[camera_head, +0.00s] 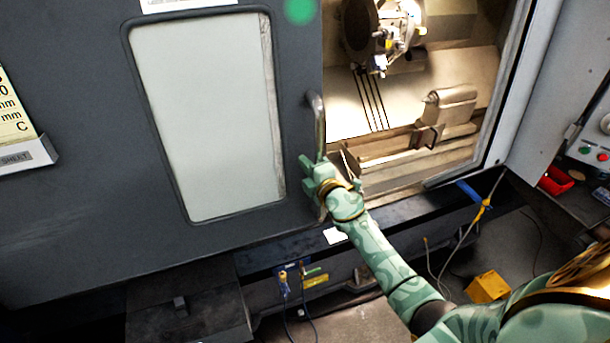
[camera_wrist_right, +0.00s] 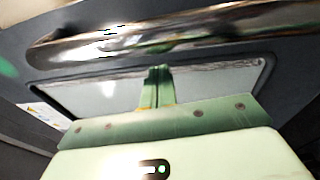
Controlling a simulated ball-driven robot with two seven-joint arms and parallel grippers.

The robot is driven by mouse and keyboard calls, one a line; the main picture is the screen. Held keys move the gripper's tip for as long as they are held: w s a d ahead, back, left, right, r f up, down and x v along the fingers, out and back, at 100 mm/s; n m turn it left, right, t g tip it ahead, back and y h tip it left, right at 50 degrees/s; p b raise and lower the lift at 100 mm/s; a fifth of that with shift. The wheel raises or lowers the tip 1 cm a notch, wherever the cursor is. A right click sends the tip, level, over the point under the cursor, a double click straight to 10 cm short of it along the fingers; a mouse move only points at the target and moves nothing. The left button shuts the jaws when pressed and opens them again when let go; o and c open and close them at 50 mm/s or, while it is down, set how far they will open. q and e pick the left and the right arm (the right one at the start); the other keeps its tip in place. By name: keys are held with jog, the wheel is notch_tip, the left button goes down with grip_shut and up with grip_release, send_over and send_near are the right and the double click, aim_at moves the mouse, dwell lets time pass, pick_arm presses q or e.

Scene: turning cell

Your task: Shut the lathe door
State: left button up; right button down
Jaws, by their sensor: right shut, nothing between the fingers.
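The lathe door (camera_head: 80,150) is a dark grey panel with a pale window (camera_head: 205,115). It stands open, with the lathe's lit interior (camera_head: 430,75) showing to its right. A metal bar handle (camera_head: 318,125) runs upright near the door's right edge. My right gripper (camera_head: 311,172) is shut and empty at the handle's lower end. In the right wrist view its closed fingers (camera_wrist_right: 158,85) point toward the door, with the handle (camera_wrist_right: 150,42) crossing close by and the window behind. I cannot tell whether they touch the handle. My left gripper is not in view.
The opening's right frame (camera_head: 518,90) stands clear of the door edge. A control box with buttons (camera_head: 595,150) and a red bin (camera_head: 556,180) are at the far right. Cables and a yellow block (camera_head: 487,287) lie below the machine.

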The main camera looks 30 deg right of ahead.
jog(key=shift+s+d+r, duration=0.1)
jog(key=shift+s+d, duration=0.15)
jog(key=shift+d, duration=0.25)
jog(key=shift+s+d+r, duration=0.1)
jog(key=shift+s+d, duration=0.1)
jog(key=shift+d, duration=0.25)
